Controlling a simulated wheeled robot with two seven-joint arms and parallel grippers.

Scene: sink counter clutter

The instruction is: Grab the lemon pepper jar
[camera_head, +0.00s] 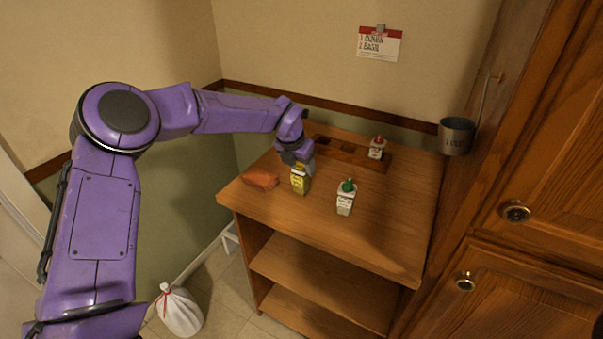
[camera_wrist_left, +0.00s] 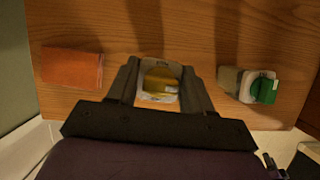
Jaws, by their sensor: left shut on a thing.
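The jar with a yellow label and yellow top (camera_head: 299,181), which looks like the lemon pepper jar, stands upright on the wooden counter (camera_head: 385,235). My left gripper (camera_head: 298,163) reaches down to it from behind and is shut on its upper part. In the left wrist view the yellow top (camera_wrist_left: 160,84) sits between the two fingers of the left gripper (camera_wrist_left: 160,92). I cannot read the label. A white jar with a green top (camera_head: 346,197) stands to its right, apart from the gripper; it also shows in the left wrist view (camera_wrist_left: 262,88). My right gripper is not in view.
An orange block-like item (camera_head: 260,179) lies left of the yellow jar. Behind is a wooden rack (camera_head: 345,151) with a red-topped jar (camera_head: 377,147) at its right end. A metal cup (camera_head: 456,136) hangs by the cabinet. The counter's front right is clear.

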